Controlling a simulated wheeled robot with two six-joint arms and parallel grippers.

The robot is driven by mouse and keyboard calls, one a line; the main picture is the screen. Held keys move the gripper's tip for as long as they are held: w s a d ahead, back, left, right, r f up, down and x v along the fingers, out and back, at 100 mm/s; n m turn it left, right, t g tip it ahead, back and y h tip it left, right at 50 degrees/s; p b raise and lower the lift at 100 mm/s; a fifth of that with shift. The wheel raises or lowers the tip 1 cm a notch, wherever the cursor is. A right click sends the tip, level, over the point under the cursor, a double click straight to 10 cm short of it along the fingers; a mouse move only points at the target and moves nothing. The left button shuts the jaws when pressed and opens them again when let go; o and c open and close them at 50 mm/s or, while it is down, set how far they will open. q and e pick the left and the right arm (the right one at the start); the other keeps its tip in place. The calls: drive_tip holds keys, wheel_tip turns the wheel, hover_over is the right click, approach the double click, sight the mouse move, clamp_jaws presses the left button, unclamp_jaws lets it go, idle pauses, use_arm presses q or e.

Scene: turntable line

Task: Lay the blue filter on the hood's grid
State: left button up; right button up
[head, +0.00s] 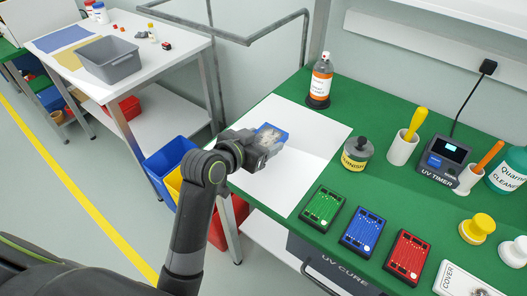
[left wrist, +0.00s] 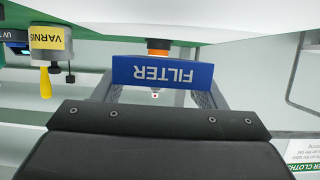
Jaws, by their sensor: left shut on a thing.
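The blue filter (head: 269,134) is a small blue-framed piece with a pale face in the head view. My left gripper (head: 262,146) is shut on it and holds it over the left part of the green bench. In the left wrist view the blue filter (left wrist: 163,72) shows its edge with the word FILTER upside down, between the two fingers of my left gripper (left wrist: 160,92). I cannot make out a hood or its grid in either view. My right gripper is not in view.
The green bench (head: 400,188) bears a white sheet (head: 305,130), a spray bottle (head: 321,78), a varnish pot (head: 356,154), a UV timer (head: 443,162) and green, blue and red boards (head: 365,231). A white table with a grey bin (head: 109,60) stands at the left.

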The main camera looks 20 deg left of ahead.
use_arm(q)
drive_tip(key=shift+f, duration=2.1)
drive_tip(key=shift+f+b, duration=0.1)
drive_tip(key=shift+b, duration=0.2)
drive_tip(key=o, duration=1)
